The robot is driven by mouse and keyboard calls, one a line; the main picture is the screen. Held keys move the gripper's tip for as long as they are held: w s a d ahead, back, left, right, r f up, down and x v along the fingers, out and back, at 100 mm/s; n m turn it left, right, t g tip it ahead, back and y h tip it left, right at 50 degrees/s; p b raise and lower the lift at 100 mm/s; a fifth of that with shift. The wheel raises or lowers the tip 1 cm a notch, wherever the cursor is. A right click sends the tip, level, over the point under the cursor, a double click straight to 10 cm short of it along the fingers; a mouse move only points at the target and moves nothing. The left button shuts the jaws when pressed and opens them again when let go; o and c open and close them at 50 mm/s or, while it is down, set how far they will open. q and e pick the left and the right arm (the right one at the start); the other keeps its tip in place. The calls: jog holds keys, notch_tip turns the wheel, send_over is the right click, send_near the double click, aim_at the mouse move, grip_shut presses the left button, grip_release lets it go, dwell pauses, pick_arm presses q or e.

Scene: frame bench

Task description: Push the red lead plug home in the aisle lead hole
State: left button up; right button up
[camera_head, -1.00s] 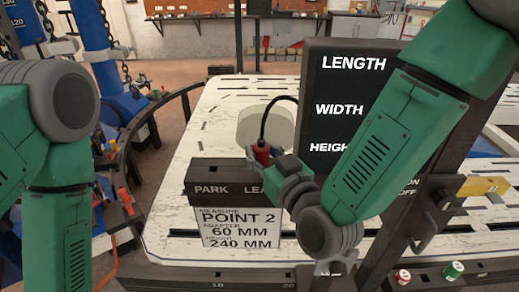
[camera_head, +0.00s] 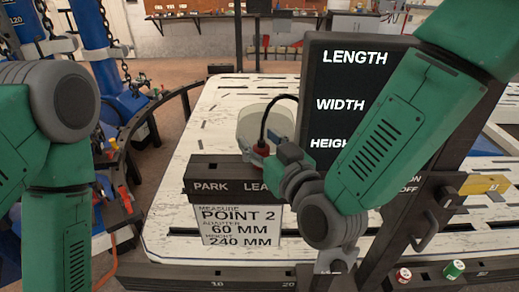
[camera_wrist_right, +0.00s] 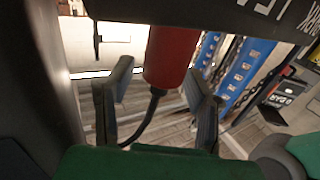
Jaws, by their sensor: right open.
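The red lead plug (camera_head: 261,148) stands at the back of the dark block marked PARK and LEA… (camera_head: 222,172), with a black cable arching from its top. My right gripper (camera_head: 266,156) is beside it and partly hides it. In the right wrist view the red plug (camera_wrist_right: 170,57) is between the two spread fingers of my right gripper (camera_wrist_right: 157,78), with gaps on both sides. Its far end meets the dark block (camera_wrist_right: 220,15). How deep the plug sits is hidden. I cannot pick out the aisle lead hole. My left gripper is out of view.
A dark display panel (camera_head: 316,85) with LENGTH, WIDTH and HEIGHT stands close to my right arm. A white card (camera_head: 240,226) reading POINT 2 hangs below the block. A pale round object (camera_head: 252,118) is behind the plug. Red (camera_head: 403,275) and green (camera_head: 453,269) buttons are at lower right.

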notch_tip(320, 180, up, 8)
jog(key=shift+f, duration=0.25)
